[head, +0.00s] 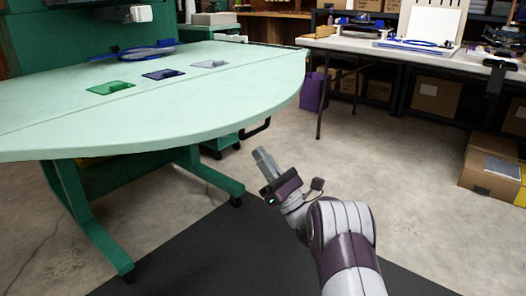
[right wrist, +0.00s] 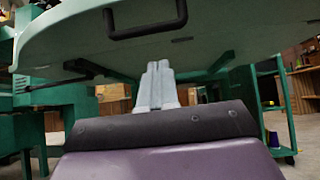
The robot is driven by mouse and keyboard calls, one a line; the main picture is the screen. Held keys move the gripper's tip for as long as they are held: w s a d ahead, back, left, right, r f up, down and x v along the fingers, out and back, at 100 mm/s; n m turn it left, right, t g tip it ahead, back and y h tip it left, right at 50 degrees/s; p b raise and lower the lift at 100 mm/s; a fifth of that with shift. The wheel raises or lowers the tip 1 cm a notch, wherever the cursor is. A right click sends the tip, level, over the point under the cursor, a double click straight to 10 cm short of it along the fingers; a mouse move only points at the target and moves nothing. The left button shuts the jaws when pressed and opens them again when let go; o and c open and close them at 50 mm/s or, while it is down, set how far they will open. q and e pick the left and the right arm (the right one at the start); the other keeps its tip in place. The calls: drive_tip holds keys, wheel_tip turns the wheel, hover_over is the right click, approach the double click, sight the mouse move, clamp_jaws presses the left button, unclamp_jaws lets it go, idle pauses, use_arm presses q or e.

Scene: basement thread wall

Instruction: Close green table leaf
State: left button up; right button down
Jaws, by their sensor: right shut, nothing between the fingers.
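The green table leaf (head: 200,105) is the pale green, curved-edged top at the left of the head view. It lies level, with a seam line across it. Its underside (right wrist: 215,47) fills the upper part of the right wrist view. A black handle (right wrist: 146,22) hangs under the leaf; it also shows below the edge in the head view (head: 257,128). My right gripper (head: 265,160) is shut and empty, below and in front of the leaf edge, apart from the handle. In the right wrist view its fingers (right wrist: 158,82) point toward the underside, below the handle. My left gripper is out of view.
Green, blue and grey flat pieces (head: 163,74) lie on the tabletop. Green wheeled legs (head: 92,225) stand below it. A white table (head: 400,48) and cardboard boxes (head: 492,168) stand at the back right. The floor between is clear.

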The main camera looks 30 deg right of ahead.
wheel_tip(320, 180, up, 4)
drive_tip(key=shift+s+f+b, duration=0.1)
drive_tip(key=shift+f+b, duration=0.1)
drive_tip(key=shift+b, duration=0.35)
drive_tip(key=r+g+p, duration=0.1)
drive_tip(key=p, duration=0.1)
drive_tip(key=s+r+g+h+p, duration=0.1)
drive_tip(key=r+g+p, duration=0.1)
drive_tip(key=s+r+g+h+p, duration=0.1)
drive_tip(key=r+p, duration=0.1)
drive_tip(key=shift+d+r+g+p, duration=0.15)
drive_tip(key=shift+d+g+p, duration=0.15)
drive_tip(key=shift+d+p, duration=0.1)
